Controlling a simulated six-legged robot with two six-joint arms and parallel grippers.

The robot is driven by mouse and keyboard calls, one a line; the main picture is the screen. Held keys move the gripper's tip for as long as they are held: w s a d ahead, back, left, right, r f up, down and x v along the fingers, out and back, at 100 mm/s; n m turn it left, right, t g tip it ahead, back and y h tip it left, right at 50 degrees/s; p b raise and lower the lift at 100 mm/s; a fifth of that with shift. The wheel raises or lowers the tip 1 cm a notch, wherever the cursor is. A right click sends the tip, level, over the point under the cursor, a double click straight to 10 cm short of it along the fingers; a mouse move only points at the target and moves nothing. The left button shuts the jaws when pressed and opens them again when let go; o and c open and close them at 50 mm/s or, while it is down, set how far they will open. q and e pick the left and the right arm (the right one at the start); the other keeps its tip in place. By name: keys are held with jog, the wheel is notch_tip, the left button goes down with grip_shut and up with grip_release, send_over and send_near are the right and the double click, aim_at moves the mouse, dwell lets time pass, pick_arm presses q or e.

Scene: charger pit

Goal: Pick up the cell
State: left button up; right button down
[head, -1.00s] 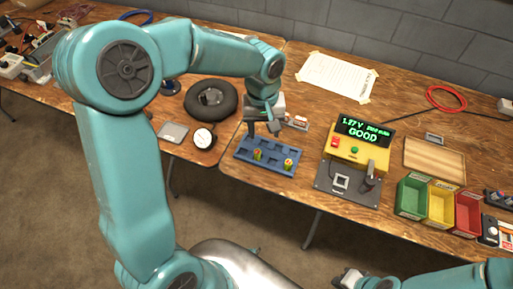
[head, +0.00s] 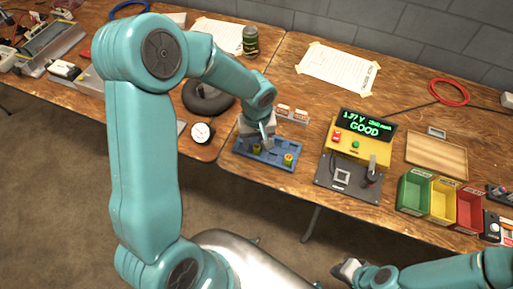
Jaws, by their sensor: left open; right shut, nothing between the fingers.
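Two small cells stand in the blue tray (head: 240,150): a left cell (head: 257,148) and a right cell (head: 288,159), both with yellow-green and reddish colouring. My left gripper (head: 266,143) is open and low over the tray, close to the left cell. Its fingers are small here, and I cannot tell whether they touch that cell. My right gripper (head: 347,268) is shut and empty at the bottom of the picture, in front of the table and away from the tray.
A yellow tester (head: 346,151) on a grey plate reads GOOD, right of the tray. Green (head: 413,193), yellow (head: 441,203) and red (head: 469,211) bins stand further right. A round gauge (head: 202,132) and black ring (head: 205,98) lie left. Small white-orange boxes (head: 291,114) stand behind the tray.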

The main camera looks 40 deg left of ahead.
aim_at(257, 146)
pick_arm(q)
notch_tip(257, 146, down, 4)
jog(key=shift+r, duration=0.25)
jog(key=shift+w+a, duration=0.1)
grip_shut()
